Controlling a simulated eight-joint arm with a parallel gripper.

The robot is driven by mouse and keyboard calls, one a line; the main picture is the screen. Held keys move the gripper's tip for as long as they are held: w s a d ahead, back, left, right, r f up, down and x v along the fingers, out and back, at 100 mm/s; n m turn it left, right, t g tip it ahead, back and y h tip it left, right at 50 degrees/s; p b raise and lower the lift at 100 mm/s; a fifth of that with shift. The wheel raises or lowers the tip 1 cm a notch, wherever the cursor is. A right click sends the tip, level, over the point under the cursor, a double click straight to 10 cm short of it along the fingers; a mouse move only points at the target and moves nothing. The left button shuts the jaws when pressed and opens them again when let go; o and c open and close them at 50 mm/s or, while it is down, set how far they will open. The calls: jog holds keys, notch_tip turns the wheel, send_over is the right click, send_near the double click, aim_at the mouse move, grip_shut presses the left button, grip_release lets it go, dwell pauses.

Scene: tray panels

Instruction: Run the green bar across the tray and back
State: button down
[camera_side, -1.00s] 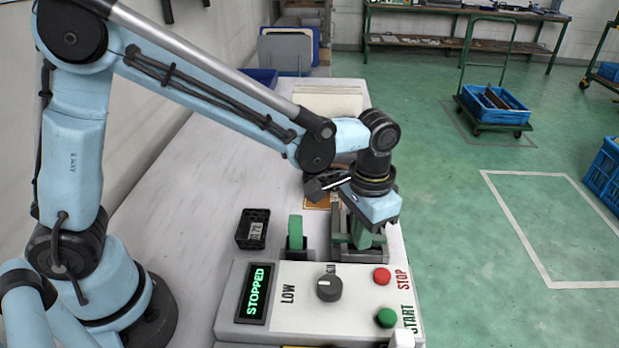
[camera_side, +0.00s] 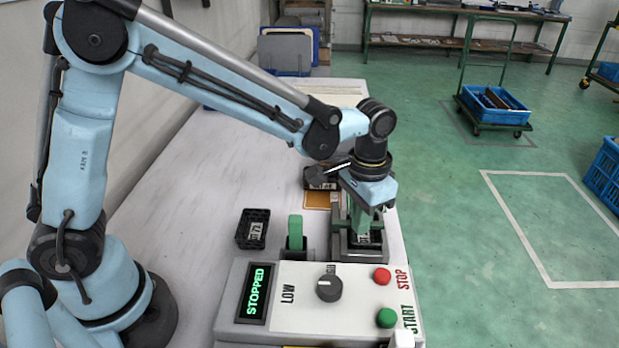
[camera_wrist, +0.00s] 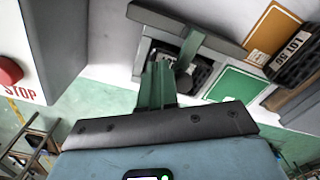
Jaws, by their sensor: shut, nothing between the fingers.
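The green bar (camera_side: 295,233) stands upright on a grey base, left of a grey fixture (camera_side: 340,247). A dark tray (camera_side: 371,238) with a white label sits inside the fixture, partly hidden by my fingers.
A control box (camera_side: 350,285) stands in front, reading STOPPED, with red and green buttons and a knob. A labelled black tray (camera_side: 253,229) stands left. Another (camera_wrist: 296,55) lies by an orange mat (camera_wrist: 270,32). A green mat (camera_wrist: 237,85) is beside the fixture.

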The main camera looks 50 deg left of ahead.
jog(key=shift+w+a, duration=2.1)
jog(key=shift+s+d, duration=0.1)
jog(key=shift+s+d, duration=0.2)
notch_tip(320, 180, up, 7)
dwell(0.9)
